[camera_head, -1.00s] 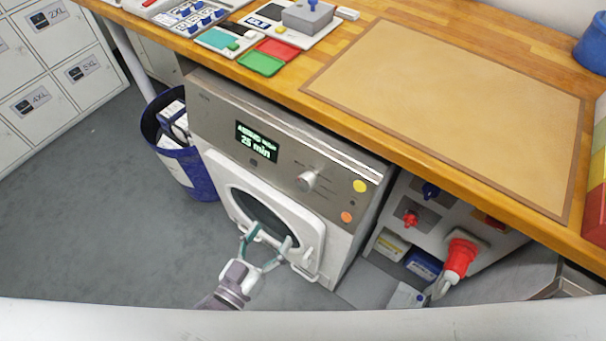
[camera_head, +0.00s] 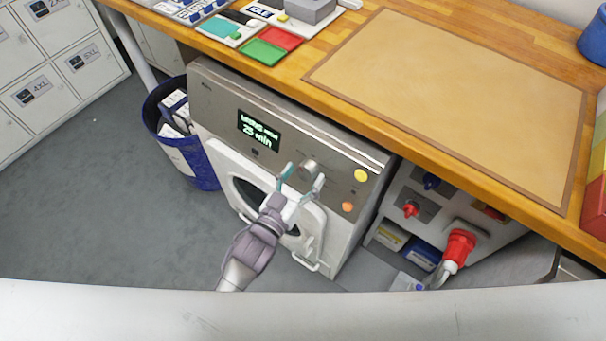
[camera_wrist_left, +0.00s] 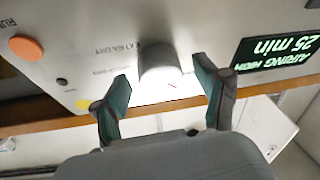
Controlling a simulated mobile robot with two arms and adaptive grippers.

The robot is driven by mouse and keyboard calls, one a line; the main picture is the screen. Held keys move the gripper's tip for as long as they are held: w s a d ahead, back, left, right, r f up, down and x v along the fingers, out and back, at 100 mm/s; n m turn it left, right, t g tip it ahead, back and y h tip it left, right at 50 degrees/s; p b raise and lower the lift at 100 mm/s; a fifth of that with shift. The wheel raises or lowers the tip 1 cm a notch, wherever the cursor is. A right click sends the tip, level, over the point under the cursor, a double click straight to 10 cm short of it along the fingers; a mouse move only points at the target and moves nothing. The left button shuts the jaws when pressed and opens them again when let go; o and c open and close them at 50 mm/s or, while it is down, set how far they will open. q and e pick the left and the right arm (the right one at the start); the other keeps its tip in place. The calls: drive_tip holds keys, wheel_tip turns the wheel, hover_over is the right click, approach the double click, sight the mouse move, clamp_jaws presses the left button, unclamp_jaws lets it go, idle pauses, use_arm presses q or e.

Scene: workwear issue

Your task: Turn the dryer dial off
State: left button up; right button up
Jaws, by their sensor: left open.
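The dryer (camera_head: 225,95) stands under the wooden worktop, with its round door (camera_head: 225,170) closed. Its dial (camera_head: 308,168) is a silver knob on the front panel; it also shows in the left wrist view (camera_wrist_left: 160,62). The display (camera_head: 259,130) is lit and reads "25 min"; it shows upside down in the left wrist view (camera_wrist_left: 275,50). My left gripper (camera_head: 301,180) is open, its teal-padded fingers on either side of the dial. In the left wrist view the fingers (camera_wrist_left: 168,90) straddle the knob with gaps; contact is not visible. My right gripper is not in view.
A yellow button (camera_head: 361,175) and an orange button (camera_head: 348,207) sit right of the dial. The worktop edge (camera_head: 340,105) overhangs the dryer. A blue bin (camera_head: 190,160) stands left. A red plug (camera_head: 459,247) sits in a panel at right.

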use_arm(q)
drive_tip(key=c, duration=1.2)
drive_tip(key=shift+o, duration=0.2)
drive_tip(key=m+h, duration=0.1)
drive_tip(key=m, duration=0.1)
drive_tip(key=m+g+h+p, duration=0.1)
drive_tip(key=m, duration=0.2)
drive_tip(key=shift+w+m, duration=0.1)
drive_tip(key=shift+m, duration=0.2)
drive_tip(key=m, duration=0.2)
drive_tip(key=m+g+h+p, duration=0.1)
drive_tip(key=m, duration=0.2)
drive_tip(key=shift+a+g, duration=0.1)
drive_tip(key=shift+g, duration=0.2)
drive_tip(key=shift+m+h, duration=0.3)
drive_tip(key=shift+m, duration=0.1)
drive_tip(key=o, duration=1.2)
drive_tip(key=shift+c, duration=0.2)
